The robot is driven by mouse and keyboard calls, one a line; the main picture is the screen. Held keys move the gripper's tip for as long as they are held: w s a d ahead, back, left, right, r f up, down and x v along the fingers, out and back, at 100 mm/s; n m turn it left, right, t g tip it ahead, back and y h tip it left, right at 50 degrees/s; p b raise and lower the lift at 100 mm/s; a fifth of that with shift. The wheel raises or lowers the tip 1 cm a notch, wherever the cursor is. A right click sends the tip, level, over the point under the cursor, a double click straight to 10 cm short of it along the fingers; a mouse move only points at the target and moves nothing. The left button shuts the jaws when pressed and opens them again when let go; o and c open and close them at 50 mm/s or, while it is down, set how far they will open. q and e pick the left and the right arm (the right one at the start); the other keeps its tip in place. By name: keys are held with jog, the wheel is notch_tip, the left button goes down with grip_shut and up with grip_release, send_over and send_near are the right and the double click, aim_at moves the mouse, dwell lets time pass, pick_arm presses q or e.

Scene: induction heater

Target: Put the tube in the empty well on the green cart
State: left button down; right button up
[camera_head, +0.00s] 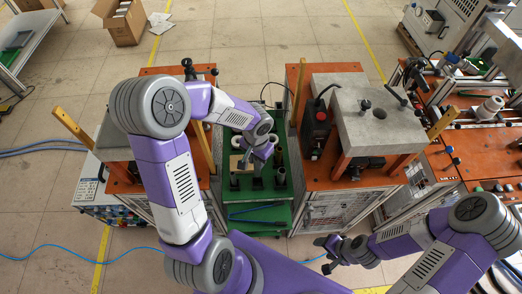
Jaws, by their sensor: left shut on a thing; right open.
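The green cart (283,210) stands between two orange-topped machine benches. Several dark upright cylinders with pale rims, such as one at the front right (280,177), stand on its upper level. They are too small to tell which wells are empty. My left gripper (244,163) is over the middle of the cart, pointing down and toward the front. It is shut on what seems to be the tube, which is mostly hidden by the gripper and hard to make out. My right gripper (326,257) is open and empty, low at the front right, away from the cart.
The left bench (160,72) flanks the cart closely. A cardboard box (122,22) is on the far floor; blue hoses (40,150) lie left.

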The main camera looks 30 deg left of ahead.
aim_at(257, 174)
pick_arm(q)
notch_tip(257, 174, down, 6)
jog(key=b, duration=0.5)
jog(key=shift+f, duration=0.15)
dwell(0.6)
jog(key=shift+f, duration=0.1)
dwell(0.4)
notch_tip(257, 174, down, 3)
jog(key=b, duration=0.4)
jog(key=shift+s+f, duration=0.1)
jog(key=shift+f, duration=0.1)
dwell(0.6)
jog(key=c, duration=0.8)
grip_release()
jog(key=shift+c, duration=0.2)
